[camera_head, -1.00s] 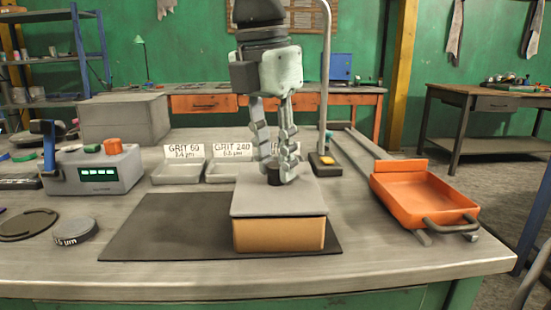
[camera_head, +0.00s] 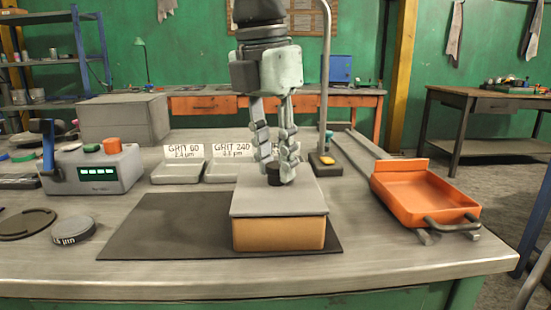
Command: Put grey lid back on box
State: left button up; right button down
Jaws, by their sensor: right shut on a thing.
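The box (camera_head: 280,234) is brown and sits on a dark mat towards the front of the workbench. The grey lid (camera_head: 262,203) lies flat on top of the box, its edges close to in line with the box's sides. A dark round knob (camera_head: 273,174) stands up from the lid. My right gripper (camera_head: 276,178) comes down from above and is shut on the knob, its fingers on either side of it. My left gripper is not in view.
The dark mat (camera_head: 160,225) lies under the box. A grey device (camera_head: 92,170) and a round disc (camera_head: 73,230) are on the left. Two labelled trays (camera_head: 178,174) stand behind the mat. An orange tray (camera_head: 420,193) is on the right.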

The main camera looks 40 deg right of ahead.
jog(key=c, duration=0.7)
grip_release()
jog(key=shift+r, duration=0.1)
jog(key=shift+r+p, duration=2.4)
jog(key=shift+r, duration=1.05)
grip_shut()
